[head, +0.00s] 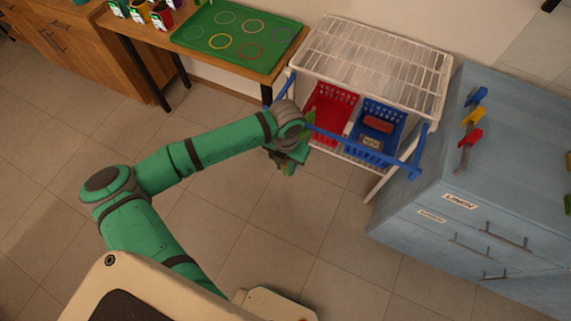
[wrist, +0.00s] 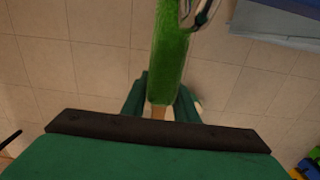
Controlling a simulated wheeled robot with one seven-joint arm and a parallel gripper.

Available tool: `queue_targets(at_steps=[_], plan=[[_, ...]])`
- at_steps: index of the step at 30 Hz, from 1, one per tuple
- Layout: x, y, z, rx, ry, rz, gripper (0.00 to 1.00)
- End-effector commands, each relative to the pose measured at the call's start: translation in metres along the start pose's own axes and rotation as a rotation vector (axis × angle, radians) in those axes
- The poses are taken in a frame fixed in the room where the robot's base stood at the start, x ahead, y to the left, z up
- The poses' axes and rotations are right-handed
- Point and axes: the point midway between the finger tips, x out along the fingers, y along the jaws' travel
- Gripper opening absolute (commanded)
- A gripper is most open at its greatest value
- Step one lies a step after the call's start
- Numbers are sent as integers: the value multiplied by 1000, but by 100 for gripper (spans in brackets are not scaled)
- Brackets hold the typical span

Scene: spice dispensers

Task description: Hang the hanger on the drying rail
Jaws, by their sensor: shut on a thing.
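The green hanger (wrist: 173,50) is between the fingers of my gripper (wrist: 160,105), which is shut on it. The metal hook (wrist: 206,12) shows at the top of the wrist view, partly cut off by the edge. In the head view my gripper (head: 288,160) is beside the left end of the blue drying rail (head: 392,162). A small green part of the hanger (head: 310,119) shows beside my wrist there; the arm hides most of it. The rail runs across the front of a white wire rack. I cannot tell whether the hanger touches the rail.
The white rack (head: 375,50) holds a red basket (head: 325,108) and a blue basket (head: 362,153) below. A light-blue cabinet (head: 410,205) with hooks on top stands close on the right. A wooden table (head: 270,72) with a green tray (head: 190,36) stands behind left. The floor in front is clear.

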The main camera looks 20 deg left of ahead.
Motion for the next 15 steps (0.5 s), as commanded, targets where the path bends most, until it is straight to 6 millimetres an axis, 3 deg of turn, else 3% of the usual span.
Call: queue_targets(at_steps=[7,8,10,15], plan=[[0,0,0,0,-1,0,0],[0,0,0,0,-1,0,29],[0,0,0,0,-1,0,46],[0,0,0,0,0,0,48]])
